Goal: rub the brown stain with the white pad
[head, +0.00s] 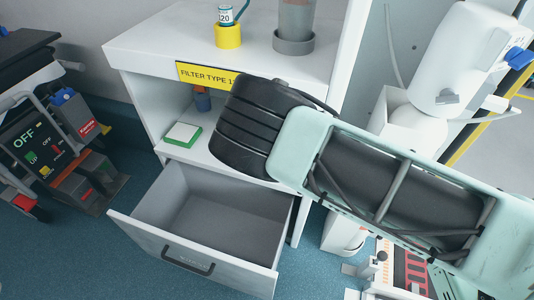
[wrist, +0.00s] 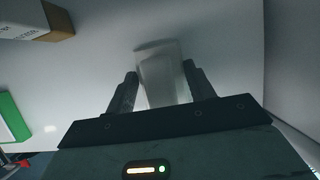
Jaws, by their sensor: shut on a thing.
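My gripper (wrist: 160,72) is shut on a pale, whitish pad (wrist: 161,88) in the wrist view. The pad stands out between the two dark fingers, and its far end is close to a light grey surface. I cannot tell whether it touches that surface. In the head view my arm reaches into the open shelf space of the white cabinet, and it hides my gripper and the pad. I see no brown stain in either view.
A white-topped green block (head: 183,134) lies on the shelf, left of my arm. A brown and white box (wrist: 38,20) shows in the wrist view. A drawer (head: 215,210) stands open and empty below. A yellow cup (head: 228,36) stands on the cabinet top.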

